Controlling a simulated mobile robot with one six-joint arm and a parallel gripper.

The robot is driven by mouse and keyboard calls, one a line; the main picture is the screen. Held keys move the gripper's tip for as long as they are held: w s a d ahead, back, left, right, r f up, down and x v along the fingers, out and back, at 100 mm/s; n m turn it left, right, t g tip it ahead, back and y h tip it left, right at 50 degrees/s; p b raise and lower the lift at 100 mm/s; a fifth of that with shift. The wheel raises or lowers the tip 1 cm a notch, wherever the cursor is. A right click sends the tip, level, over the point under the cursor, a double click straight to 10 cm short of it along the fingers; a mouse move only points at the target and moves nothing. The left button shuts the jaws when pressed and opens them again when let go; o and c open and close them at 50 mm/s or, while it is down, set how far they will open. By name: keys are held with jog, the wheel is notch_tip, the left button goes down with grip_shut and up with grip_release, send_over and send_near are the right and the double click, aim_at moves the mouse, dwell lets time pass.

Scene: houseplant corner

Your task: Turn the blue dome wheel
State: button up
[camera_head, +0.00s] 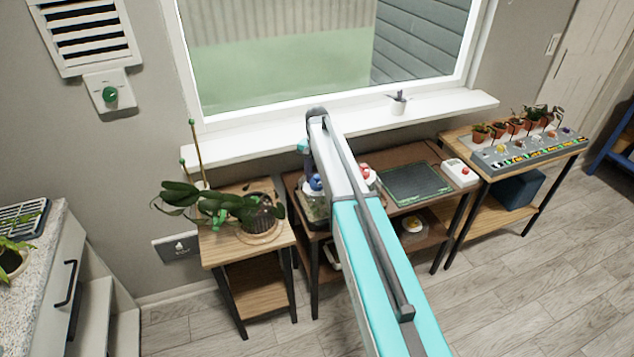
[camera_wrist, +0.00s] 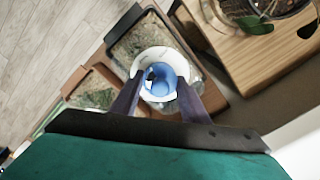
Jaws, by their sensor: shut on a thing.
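The blue dome wheel (camera_head: 316,183) sits on top of a glass terrarium (camera_head: 316,208) on the middle table, partly behind my arm in the head view. In the wrist view the blue wheel (camera_wrist: 161,83) lies inside a round white rim (camera_wrist: 152,56). My gripper (camera_wrist: 158,88) reaches down over it, with one dark finger on each side, shut on the wheel. In the head view my gripper (camera_head: 309,167) is mostly hidden by my arm. The exact finger contact is hard to make out.
A red-topped piece (camera_head: 367,174) stands right of the wheel, close to my arm. A potted orchid (camera_head: 262,212) stands on the wooden stand to the left. A green mat (camera_head: 416,184) lies to the right. The windowsill (camera_head: 450,108) runs behind.

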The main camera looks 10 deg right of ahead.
jog(key=shift+n, duration=0.8)
jog(key=o, duration=1.1)
jog(key=shift+r+b, duration=0.15)
jog(key=shift+b, duration=0.15)
jog(key=shift+r+b, duration=1.75)
jog(key=shift+r, duration=5)
